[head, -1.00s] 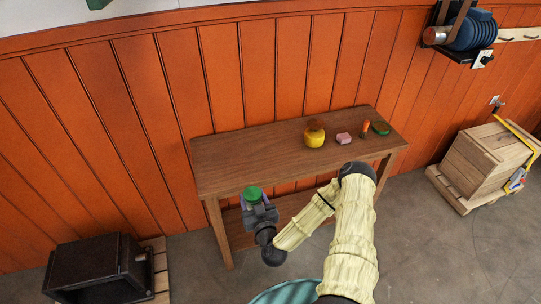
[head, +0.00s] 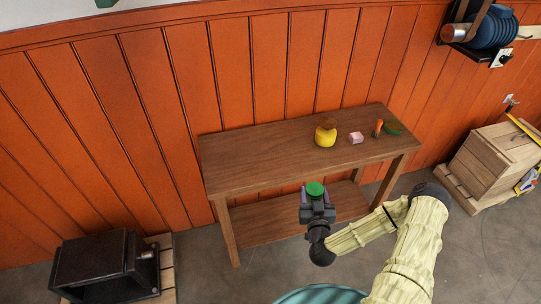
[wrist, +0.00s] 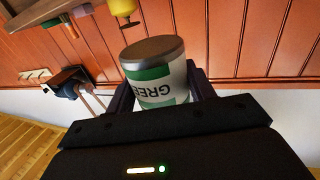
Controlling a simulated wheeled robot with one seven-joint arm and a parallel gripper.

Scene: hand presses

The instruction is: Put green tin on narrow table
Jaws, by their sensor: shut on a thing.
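The green tin (head: 315,188) is held upright in my gripper (head: 317,200), in front of the table's front edge in the head view. The wrist view shows the tin (wrist: 158,88) with a grey lid and a green and white label, clasped between the two fingers of my gripper (wrist: 160,95). The narrow table (head: 245,165) is wooden, with a lower shelf, and stands against the orange wall. The left part of its top is bare.
A dark metal box (head: 100,265) is at lower left. Wooden crates (head: 495,160) stand at right.

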